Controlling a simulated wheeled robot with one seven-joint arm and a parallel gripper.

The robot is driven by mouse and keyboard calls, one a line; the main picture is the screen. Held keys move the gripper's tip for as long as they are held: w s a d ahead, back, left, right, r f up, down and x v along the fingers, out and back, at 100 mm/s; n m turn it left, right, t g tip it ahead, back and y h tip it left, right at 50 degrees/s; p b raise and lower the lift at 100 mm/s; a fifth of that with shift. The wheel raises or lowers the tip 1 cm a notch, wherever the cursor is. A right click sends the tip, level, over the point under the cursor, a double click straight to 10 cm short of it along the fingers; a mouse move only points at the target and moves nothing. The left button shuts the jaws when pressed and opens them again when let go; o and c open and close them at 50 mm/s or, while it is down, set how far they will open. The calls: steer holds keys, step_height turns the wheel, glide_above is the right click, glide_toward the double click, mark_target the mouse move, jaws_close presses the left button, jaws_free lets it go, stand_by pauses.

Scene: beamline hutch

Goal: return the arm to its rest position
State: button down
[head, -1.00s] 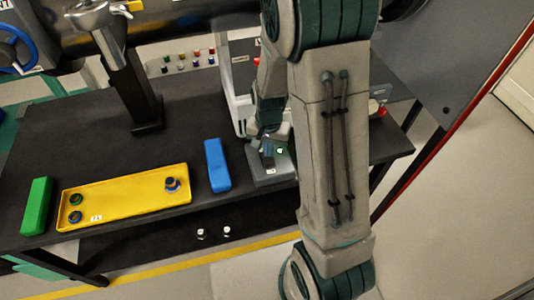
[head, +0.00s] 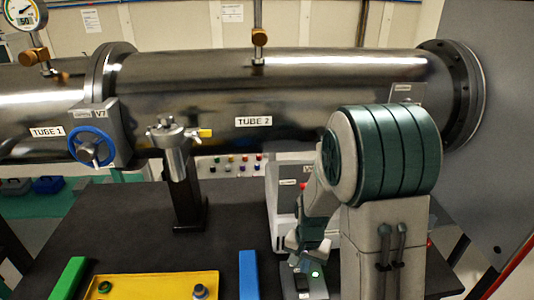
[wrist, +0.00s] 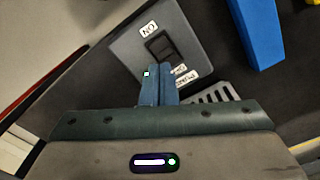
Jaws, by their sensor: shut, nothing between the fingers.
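My arm reaches down over the right part of the black table. My gripper (head: 301,267) is at a small grey switch box, and in the wrist view its two blue fingers (wrist: 158,70) are closed together and empty. The grey switch box (wrist: 191,32) has a black rocker switch (wrist: 160,45), an "ON" label and a second, partly hidden label. The fingertips are over the near side of the rocker; I cannot tell whether they touch it. In the head view the box (head: 316,287) is partly hidden by my gripper, and a green light shows there.
A steel tube (head: 320,90) crosses behind the table, with a blue valve wheel (head: 91,147). A post (head: 184,190) stands on the table (head: 130,225). Left of the box lie a blue block (head: 248,275), a yellow tray (head: 150,286) and a green block (head: 69,278).

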steer(key=s+r+n+t, duration=0.1)
steer(key=s+r+n, duration=0.2)
steer(key=s+r, duration=0.4)
steer(key=s+r+n+t, duration=0.2)
steer(key=s+r, duration=0.5)
steer(key=r, duration=0.4)
steer(key=shift+s+r+n, duration=0.15)
steer(key=shift+r+n, duration=0.15)
steer(key=shift+n, duration=0.2)
steer(key=c, duration=2.1)
jaws_free()
steer(key=shift+c, duration=0.2)
